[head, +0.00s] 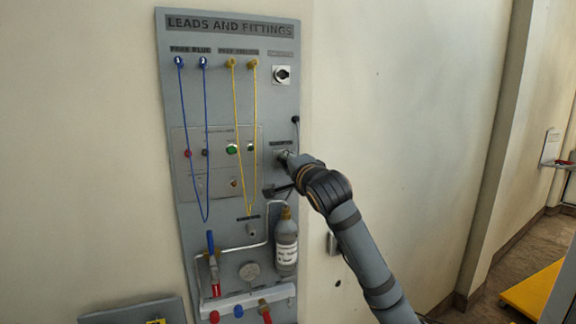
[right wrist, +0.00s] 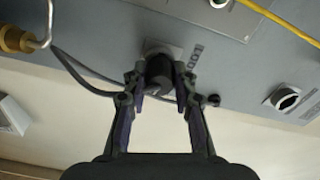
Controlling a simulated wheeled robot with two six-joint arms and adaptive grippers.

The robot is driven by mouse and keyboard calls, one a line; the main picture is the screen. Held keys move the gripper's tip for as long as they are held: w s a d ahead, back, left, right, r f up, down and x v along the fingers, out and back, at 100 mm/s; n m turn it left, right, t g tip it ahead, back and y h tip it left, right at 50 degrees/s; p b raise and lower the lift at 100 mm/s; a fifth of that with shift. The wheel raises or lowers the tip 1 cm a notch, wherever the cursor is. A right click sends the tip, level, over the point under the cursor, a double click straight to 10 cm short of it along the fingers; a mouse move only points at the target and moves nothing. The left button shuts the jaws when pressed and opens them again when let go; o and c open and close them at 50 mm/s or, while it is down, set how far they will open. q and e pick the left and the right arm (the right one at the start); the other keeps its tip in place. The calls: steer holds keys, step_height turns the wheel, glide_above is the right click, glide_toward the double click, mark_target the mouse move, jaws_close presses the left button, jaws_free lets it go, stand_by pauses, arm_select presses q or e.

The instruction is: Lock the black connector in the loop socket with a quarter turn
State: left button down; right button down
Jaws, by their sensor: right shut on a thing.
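The black connector (right wrist: 160,74) sits between the fingers of my right gripper (right wrist: 160,88) in the right wrist view. Its front end is at the loop socket (right wrist: 158,46) on the grey panel; whether it is fully seated or turned cannot be told. My right gripper is shut on the connector. In the head view the right gripper (head: 287,158) reaches the panel's right edge and hides most of the connector and socket. A dark cable (right wrist: 82,78) curves away to the left in the wrist view. My left gripper is not in view.
The grey panel (head: 224,107) carries blue leads (head: 181,120) and yellow leads (head: 234,120) left of the gripper. A grey bottle (head: 286,245) and pipes are below. A similar socket (head: 282,75) is above. Bare wall lies to the right.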

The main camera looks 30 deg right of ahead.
steer(key=shift+f+m+b, duration=0.3)
steer(key=shift+m+b, duration=0.6)
steer(key=shift+b, duration=0.15)
steer(key=shift+r+m+b, duration=0.1)
steer(key=shift+m+b, duration=0.25)
steer(key=shift+m, duration=0.35)
steer(key=shift+r, duration=0.15)
steer(key=shift+f+m+b, duration=0.2)
steer(key=shift+m+b, duration=0.8)
steer(key=shift+b, duration=0.25)
steer(key=shift+m+b, duration=0.3)
steer(key=shift+m, duration=0.1)
steer(key=shift+r+m, duration=0.15)
steer(key=shift+m, duration=0.15)
steer(key=shift+r, duration=0.1)
